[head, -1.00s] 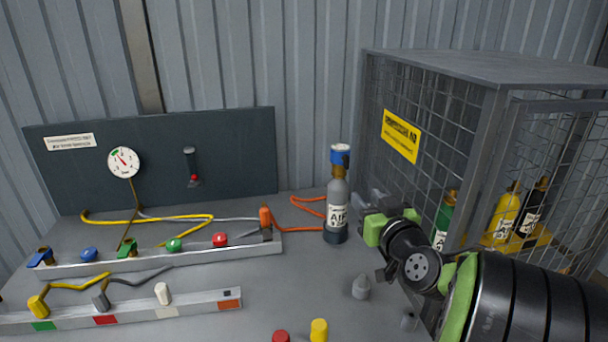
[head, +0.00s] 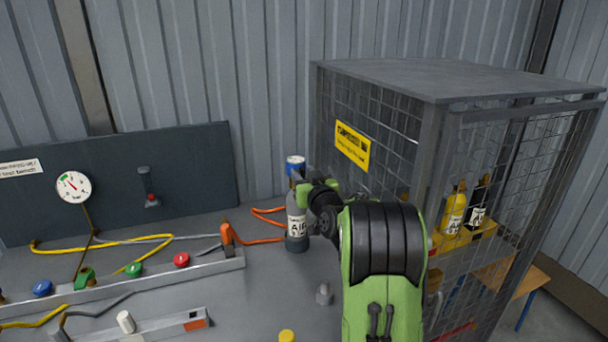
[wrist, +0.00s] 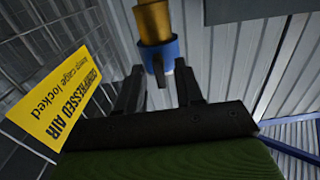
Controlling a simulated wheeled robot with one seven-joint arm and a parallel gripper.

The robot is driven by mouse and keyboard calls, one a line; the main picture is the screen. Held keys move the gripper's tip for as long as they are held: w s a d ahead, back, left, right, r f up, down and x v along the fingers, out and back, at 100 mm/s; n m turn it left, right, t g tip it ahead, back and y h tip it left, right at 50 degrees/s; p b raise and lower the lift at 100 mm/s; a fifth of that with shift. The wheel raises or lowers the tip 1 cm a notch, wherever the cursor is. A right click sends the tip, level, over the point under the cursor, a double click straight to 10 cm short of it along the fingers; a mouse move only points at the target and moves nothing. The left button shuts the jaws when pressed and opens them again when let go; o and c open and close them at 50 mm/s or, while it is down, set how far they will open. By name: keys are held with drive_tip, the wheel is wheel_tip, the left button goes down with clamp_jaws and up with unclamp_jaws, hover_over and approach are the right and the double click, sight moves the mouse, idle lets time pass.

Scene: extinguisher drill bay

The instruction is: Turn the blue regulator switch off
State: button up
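The grey AIR cylinder (head: 297,222) stands upright on the bench, with the blue regulator (head: 295,162) on its top. In the wrist view the regulator shows as a blue collar (wrist: 171,51) beside a brass part (wrist: 153,20), with a small dark blue tab sticking out toward my gripper. My gripper (wrist: 160,72) is open and empty. Its two dark fingers point at the regulator, with the tab about between the fingertips. I cannot tell whether they touch it. In the head view my arm partly covers the cylinder's right side, and the fingers are hard to make out.
A mesh cage (head: 430,85) with a yellow warning sign (head: 352,146) stands close on the right. A grey cone-like piece (head: 324,293) stands on the bench (head: 265,290) before the cylinder. An orange hose (head: 262,240) and a valve rail (head: 205,268) lie to the left.

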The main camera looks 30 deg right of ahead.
clamp_jaws()
drive_tip(key=shift+m, duration=0.4)
drive_tip(key=m+b, duration=0.1)
drive_tip(key=m, duration=0.2)
drive_tip(key=shift+s+f+m, duration=0.1)
drive_tip(key=shift+m, duration=0.3)
drive_tip(key=m, duration=0.4)
drive_tip(key=shift+d+m+b, duration=0.1)
drive_tip(key=shift+m+b, duration=0.2)
drive_tip(key=shift+b, duration=0.05)
drive_tip(key=m+p, duration=0.2)
drive_tip(key=m, duration=0.6)
drive_tip(key=shift+f, duration=0.1)
drive_tip(key=shift+m, duration=0.5)
